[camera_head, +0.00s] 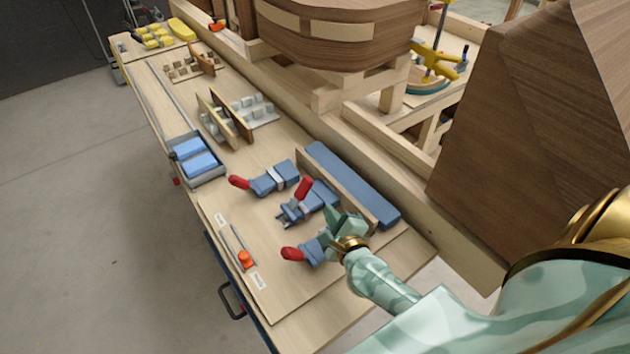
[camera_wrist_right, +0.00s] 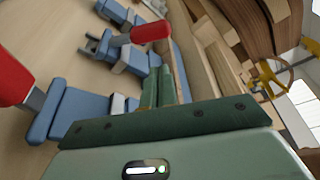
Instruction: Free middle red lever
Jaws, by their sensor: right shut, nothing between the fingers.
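Three blue clamps with red levers sit in a row on the wooden board. The middle red lever (camera_head: 304,188) sticks up from its blue clamp (camera_head: 312,206), while the far red lever (camera_head: 239,182) and near red lever (camera_head: 292,254) point out to the left, lower down. In the right wrist view the middle lever (camera_wrist_right: 150,31) stands beyond my fingertips, apart from them, and the near lever (camera_wrist_right: 12,82) is at the left edge. My right gripper (camera_head: 338,222) is shut and empty, above the near clamp and beside the middle one, partly hiding the near clamp. My left gripper is out of view.
A long blue bar (camera_head: 350,183) on a wooden fence runs behind the clamps. A small orange-knobbed tool (camera_head: 246,260) lies at the board's front left. A blue-filled tray (camera_head: 196,160) stands further back. A large dark wooden form (camera_head: 530,110) rises at the right.

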